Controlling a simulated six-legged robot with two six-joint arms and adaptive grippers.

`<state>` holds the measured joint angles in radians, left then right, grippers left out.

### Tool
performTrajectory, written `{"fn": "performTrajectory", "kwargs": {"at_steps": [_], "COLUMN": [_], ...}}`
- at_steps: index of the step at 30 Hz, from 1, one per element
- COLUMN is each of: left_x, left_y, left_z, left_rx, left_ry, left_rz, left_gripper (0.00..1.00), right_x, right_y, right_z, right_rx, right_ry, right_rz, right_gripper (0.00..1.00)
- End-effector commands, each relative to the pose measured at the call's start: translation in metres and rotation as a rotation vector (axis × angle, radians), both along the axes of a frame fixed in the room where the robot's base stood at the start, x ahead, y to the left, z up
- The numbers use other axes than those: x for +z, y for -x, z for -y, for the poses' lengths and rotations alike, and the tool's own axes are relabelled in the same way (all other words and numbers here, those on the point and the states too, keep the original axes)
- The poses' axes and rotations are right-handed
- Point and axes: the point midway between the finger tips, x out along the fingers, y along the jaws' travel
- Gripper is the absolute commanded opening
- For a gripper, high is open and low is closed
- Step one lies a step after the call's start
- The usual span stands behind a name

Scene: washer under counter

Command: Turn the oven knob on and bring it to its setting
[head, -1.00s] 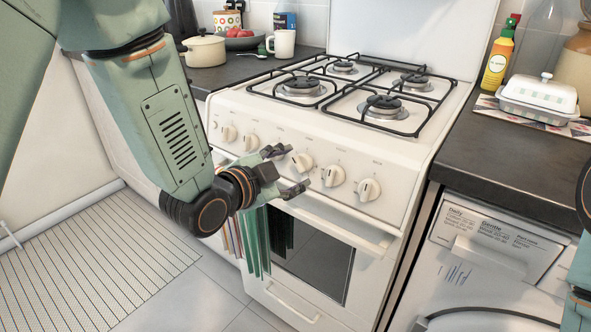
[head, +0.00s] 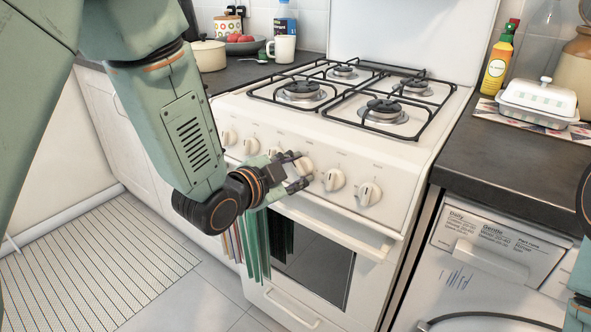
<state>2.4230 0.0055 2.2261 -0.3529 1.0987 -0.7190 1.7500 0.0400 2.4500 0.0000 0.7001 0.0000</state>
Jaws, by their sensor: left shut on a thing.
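The white stove (head: 390,160) has a row of cream knobs along its sloped front panel. My left gripper (head: 301,173) is at the middle of this row, its fingers shut around one knob (head: 304,163), which is partly hidden by them. Two knobs show to the right of it, a near one (head: 333,180) and a far one (head: 368,194). To the left, a knob (head: 250,146) and an end knob (head: 229,138) show free. The exact angle of the gripped knob is hard to tell. My right gripper is out of view.
The oven door's handle (head: 345,240) runs below the panel, with striped towels (head: 254,245) hanging from it under my left gripper. Black pan grates (head: 350,92) cover the hob. A dark counter (head: 510,165) with a butter dish (head: 538,100) lies right.

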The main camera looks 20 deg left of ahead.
Motion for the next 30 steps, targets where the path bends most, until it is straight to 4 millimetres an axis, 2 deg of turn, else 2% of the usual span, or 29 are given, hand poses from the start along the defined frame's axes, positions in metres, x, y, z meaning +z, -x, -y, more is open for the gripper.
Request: {"fn": "performTrajectory", "kwargs": {"at_steps": [5, 14, 30], "left_x": [0.0, 0.001, 0.002], "left_y": [0.0, 0.0, 0.0], "left_z": [0.0, 0.0, 0.0], "left_rx": [0.0, 0.012, 0.119], "left_ry": [0.0, 0.046, 0.419], "left_rz": [0.0, -0.018, -0.154], "left_gripper": [0.05, 0.05, 0.05], "right_x": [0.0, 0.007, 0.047], "right_y": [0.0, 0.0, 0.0], "right_z": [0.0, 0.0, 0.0], "right_rx": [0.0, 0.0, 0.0], "right_ry": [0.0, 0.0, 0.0], "right_rz": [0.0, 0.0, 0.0], "right_gripper": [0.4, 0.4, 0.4]}}
